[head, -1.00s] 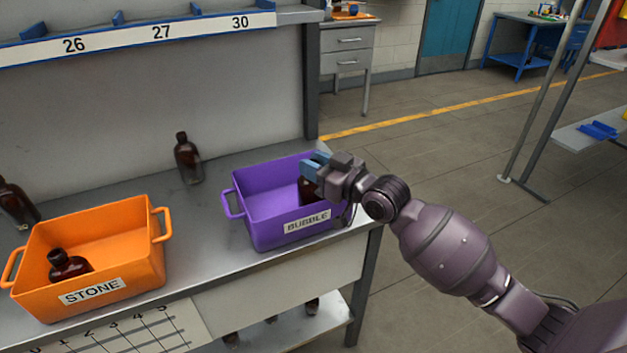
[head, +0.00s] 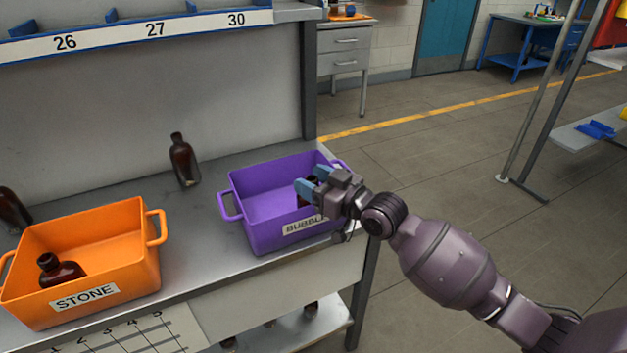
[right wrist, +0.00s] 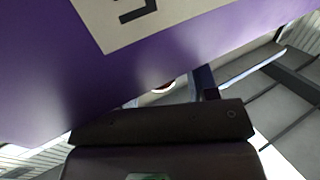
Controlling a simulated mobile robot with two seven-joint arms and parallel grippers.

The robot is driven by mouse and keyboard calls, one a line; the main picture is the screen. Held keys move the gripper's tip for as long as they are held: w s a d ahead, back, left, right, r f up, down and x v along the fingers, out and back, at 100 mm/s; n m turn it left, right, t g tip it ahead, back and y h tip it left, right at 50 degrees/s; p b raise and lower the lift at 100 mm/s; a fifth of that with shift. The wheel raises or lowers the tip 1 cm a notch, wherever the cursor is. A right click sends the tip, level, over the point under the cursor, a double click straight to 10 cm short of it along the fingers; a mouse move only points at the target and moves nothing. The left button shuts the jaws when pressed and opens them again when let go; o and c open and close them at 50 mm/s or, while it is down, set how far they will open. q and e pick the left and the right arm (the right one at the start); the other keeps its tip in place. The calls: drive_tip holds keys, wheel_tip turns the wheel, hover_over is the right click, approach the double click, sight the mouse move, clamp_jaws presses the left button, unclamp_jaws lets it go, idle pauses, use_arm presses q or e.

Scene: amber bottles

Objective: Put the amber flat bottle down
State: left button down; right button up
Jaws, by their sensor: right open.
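The amber flat bottle (head: 303,200) is inside the purple BUBBLE bin (head: 262,193), at its right end. It is dark brown and partly hidden by my right gripper and the bin's front wall. My right gripper (head: 313,180) is open, its blue fingertips apart over the bin's right end, close around the bottle's upper part. I cannot tell whether they touch it. The right wrist view shows the purple bin wall (right wrist: 190,50) with part of its label, but not the bottle. My left gripper is not in view.
An orange STONE bin (head: 110,270) with a dark bottle (head: 62,272) in it stands at the left. Another brown bottle (head: 184,160) stands at the back of the grey bench (head: 195,235), and one more (head: 12,208) at the left edge. Bench space between the bins is clear.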

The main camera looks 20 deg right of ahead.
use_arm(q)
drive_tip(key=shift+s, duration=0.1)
use_arm(e)
drive_tip(key=shift+r, duration=0.15)
drive_tip(key=p+v, duration=0.1)
drive_tip(key=v, duration=0.9)
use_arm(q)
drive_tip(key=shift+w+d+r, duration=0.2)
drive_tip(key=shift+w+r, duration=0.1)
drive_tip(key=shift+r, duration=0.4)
use_arm(e)
drive_tip(key=s+f+m+g+h, duration=0.4)
drive_tip(key=s+f+h, duration=0.4)
drive_tip(key=s+f, duration=1.6)
drive_tip(key=shift+s+a+g, duration=0.45)
drive_tip(key=shift+s+g, duration=0.15)
